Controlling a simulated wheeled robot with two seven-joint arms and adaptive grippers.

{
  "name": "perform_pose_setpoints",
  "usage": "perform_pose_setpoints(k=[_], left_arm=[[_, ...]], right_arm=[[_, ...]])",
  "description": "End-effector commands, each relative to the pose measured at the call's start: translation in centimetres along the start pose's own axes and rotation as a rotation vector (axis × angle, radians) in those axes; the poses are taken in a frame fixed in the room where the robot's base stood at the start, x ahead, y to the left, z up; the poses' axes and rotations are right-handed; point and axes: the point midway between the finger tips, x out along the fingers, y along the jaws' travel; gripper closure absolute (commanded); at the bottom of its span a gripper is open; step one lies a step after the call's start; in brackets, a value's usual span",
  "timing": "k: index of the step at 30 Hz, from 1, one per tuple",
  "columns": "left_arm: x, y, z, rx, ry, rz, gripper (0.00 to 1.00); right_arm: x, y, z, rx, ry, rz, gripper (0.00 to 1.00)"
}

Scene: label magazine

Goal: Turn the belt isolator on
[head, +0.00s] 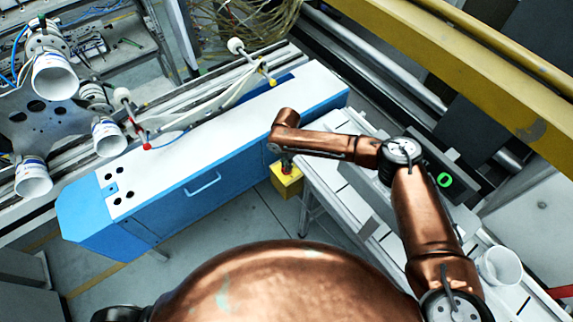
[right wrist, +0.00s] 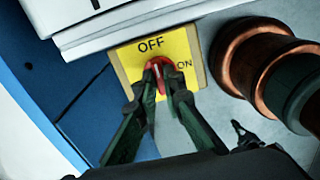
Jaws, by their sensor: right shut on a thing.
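The belt isolator is a yellow box (head: 289,186) below the end of my right arm in the head view, beside the blue cabinet. In the right wrist view its yellow plate (right wrist: 126,62) carries the words OFF at the top and ON at the right. A red rotary knob (right wrist: 158,66) sits in the middle, with its pale mark pointing roughly up towards OFF. My right gripper (right wrist: 160,90) is shut on the red knob, its two dark fingers on either side; it also shows in the head view (head: 287,165). My left gripper is not in view.
A blue cabinet (head: 190,195) with a white top stands left of the isolator. A grey conveyor frame (head: 330,190) lies close on its right, below my right arm. A white cup (head: 499,266) stands at the lower right.

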Motion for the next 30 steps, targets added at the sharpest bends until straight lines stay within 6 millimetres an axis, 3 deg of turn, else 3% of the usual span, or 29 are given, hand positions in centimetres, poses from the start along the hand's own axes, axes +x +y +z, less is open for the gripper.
perform_pose_setpoints(k=[8,30], left_arm=[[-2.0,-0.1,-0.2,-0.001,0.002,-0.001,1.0],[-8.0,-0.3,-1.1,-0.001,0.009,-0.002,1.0]], right_arm=[[-0.3,-0.1,-0.1,0.171,0.002,-0.003,1.0],[-0.2,-0.1,-0.1,0.871,0.001,-0.004,1.0]])
